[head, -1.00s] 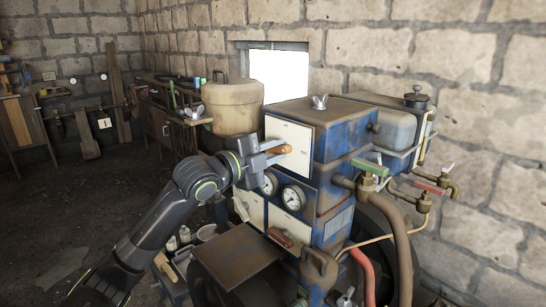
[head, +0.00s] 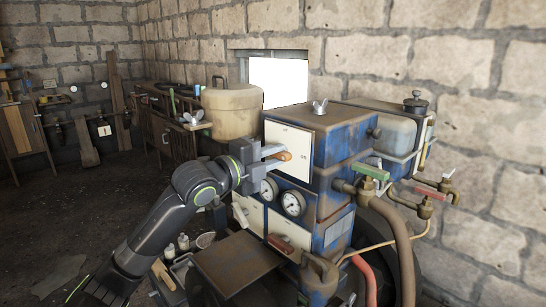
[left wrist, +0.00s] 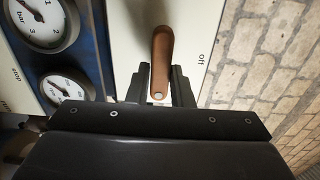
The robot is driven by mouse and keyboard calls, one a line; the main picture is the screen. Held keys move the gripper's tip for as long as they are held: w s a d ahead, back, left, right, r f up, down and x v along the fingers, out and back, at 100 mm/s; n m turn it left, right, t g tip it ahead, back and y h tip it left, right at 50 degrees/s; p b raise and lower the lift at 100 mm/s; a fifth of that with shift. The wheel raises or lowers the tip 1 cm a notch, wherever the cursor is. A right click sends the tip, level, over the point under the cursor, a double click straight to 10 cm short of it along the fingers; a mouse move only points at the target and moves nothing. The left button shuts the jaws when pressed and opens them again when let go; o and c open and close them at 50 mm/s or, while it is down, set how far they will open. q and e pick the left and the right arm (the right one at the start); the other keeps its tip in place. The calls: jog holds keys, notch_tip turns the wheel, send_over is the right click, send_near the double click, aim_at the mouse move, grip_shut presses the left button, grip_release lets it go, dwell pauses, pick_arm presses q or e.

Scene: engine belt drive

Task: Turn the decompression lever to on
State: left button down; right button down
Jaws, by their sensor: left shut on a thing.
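The decompression lever (head: 284,156) is a short orange-brown handle on a cream panel (head: 290,136) on the front of the blue engine housing. My left gripper (head: 268,153) is at the lever, its fingers shut on it. In the left wrist view the lever (left wrist: 162,62) lies between the two dark fingers of my left gripper (left wrist: 160,85). The word "off" is printed on the panel beside the lever in that view. Any "on" marking is too small to read or hidden. My right gripper is not in view.
Two round gauges (head: 293,203) sit just below the panel. A red handle (head: 281,243) is lower on the housing. A beige tank (head: 232,109) stands behind my left arm. Pipes and valves with a green handle (head: 371,169) crowd the right side. A stone wall is behind.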

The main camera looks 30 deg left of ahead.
pick_arm(q)
jog(key=c, duration=1.6)
grip_release()
jog(key=shift+r, duration=0.25)
jog(key=shift+o, duration=1.4)
jog(key=shift+w+f, duration=0.2)
jog(key=shift+w, duration=0.05)
jog(key=shift+s, duration=0.2)
jog(key=p+v, duration=1.7)
jog(key=p, duration=0.4)
jog(key=shift+a+f, duration=0.15)
